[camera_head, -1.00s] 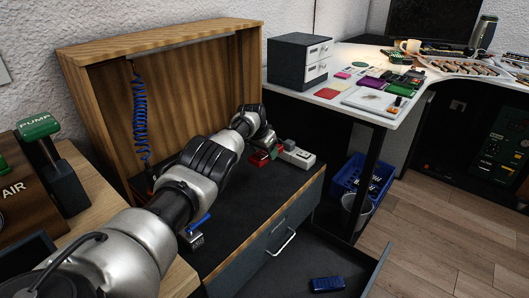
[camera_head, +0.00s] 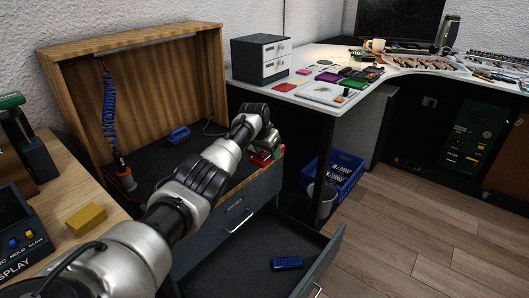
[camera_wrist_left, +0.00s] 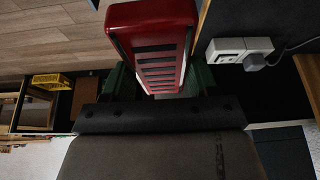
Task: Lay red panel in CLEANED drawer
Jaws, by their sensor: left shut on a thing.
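My left gripper (camera_wrist_left: 156,82) is shut on the red panel (camera_wrist_left: 150,20), a red block with a row of dark slots, in the left wrist view. In the head view the left gripper (camera_head: 267,143) is at the right end of the cabinet top, mostly behind my own arm. Part of the red panel (camera_head: 262,158) shows below it, above the cabinet's right edge. An open dark drawer (camera_head: 329,253) extends low at the front right, apart from the panel. Its label cannot be read. My right gripper is not in view.
A blue block (camera_head: 287,262) lies in the open drawer. A shut drawer front with a handle (camera_head: 239,221) is above it. A blue brush (camera_head: 178,134) lies on the cabinet top. A blue crate (camera_head: 343,172) stands under the white desk (camera_head: 300,93). The floor at right is clear.

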